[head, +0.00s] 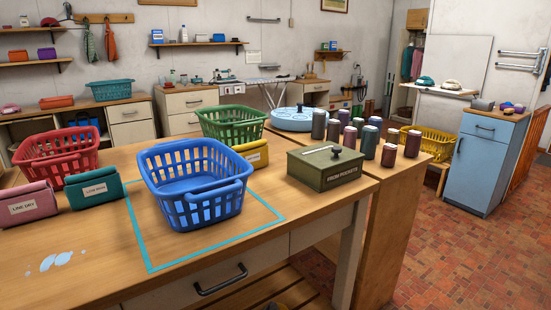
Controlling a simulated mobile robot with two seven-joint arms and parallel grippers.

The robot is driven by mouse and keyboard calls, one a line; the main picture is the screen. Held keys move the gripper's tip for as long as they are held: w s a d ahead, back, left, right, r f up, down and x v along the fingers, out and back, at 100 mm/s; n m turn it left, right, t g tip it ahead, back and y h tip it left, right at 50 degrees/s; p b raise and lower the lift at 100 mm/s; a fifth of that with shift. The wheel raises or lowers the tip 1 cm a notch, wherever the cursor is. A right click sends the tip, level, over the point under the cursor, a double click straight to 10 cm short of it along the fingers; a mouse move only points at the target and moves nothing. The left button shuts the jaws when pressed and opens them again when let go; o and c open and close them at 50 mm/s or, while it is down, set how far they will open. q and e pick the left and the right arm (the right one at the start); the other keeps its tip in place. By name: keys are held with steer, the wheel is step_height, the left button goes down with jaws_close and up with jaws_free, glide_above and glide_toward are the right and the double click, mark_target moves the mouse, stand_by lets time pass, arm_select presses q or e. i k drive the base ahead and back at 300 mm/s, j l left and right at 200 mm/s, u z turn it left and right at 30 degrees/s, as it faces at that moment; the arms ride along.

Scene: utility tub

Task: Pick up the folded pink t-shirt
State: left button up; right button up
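I cannot make out a folded pink t-shirt anywhere in the head view. A soft-looking pink block (28,189) labelled "LINE DRY" sits at the left of the wooden table (100,275); it looks like a sign rather than a shirt. The blue basket (197,212) stands upright inside a teal outline on the table and looks empty through its open top. Neither of my grippers is in view.
A dark green labelled block (94,190), red basket (57,160), green basket (232,126) and yellow block (256,155) surround the blue basket. A green lidded box (324,168) labelled "FROM POCKETS" stands right, near several cylinders. A pale spill (56,261) lies front left.

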mark_target(34, 201)
steer(key=u, duration=1.35)
